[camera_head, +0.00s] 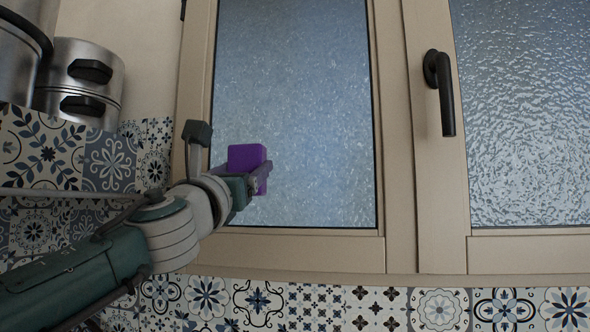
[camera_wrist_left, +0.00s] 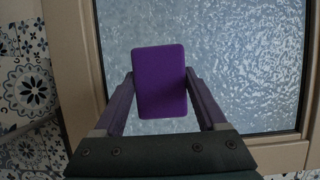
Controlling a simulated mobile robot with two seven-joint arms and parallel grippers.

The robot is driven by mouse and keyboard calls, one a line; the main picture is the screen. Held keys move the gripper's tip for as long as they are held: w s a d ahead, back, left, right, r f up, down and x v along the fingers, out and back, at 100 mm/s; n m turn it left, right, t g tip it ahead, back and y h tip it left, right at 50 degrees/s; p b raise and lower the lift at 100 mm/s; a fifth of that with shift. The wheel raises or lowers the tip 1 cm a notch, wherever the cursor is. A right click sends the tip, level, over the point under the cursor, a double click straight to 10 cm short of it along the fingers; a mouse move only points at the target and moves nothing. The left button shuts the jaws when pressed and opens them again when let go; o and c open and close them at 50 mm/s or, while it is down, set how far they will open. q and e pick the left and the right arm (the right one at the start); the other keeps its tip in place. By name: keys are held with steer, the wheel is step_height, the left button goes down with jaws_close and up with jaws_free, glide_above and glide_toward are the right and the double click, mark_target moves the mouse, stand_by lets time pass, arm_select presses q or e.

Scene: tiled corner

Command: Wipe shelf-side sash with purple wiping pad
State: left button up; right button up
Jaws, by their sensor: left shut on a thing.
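The purple wiping pad (camera_head: 246,158) is held between the fingers of my left gripper (camera_head: 258,178), in front of the lower left part of the left window pane. In the left wrist view the pad (camera_wrist_left: 159,80) stands upright between the two fingers of the gripper (camera_wrist_left: 160,90), with the pane behind it. I cannot tell whether the pad touches the glass. The shelf-side sash (camera_head: 300,110) is the left one, with a beige frame and frosted, textured glass. My right gripper is not in view.
Metal pots (camera_head: 82,82) stand on a tiled shelf (camera_head: 70,150) at the left, close to my left arm. The right sash (camera_head: 525,110) has a black handle (camera_head: 440,90) that sticks out. Patterned tiles (camera_head: 320,305) run below the window.

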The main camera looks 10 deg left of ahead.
arm_select(q)
steer(key=shift+s+r, duration=0.1)
steer(key=s+p, duration=0.4)
steer(key=s, duration=0.1)
steer(key=shift+s+p, duration=0.1)
steer(key=shift+p, duration=0.25)
steer(key=shift+s, duration=0.3)
steer(key=shift+s+a+p, duration=0.1)
steer(key=shift+s+p, duration=0.7)
steer(key=shift+s, duration=0.7)
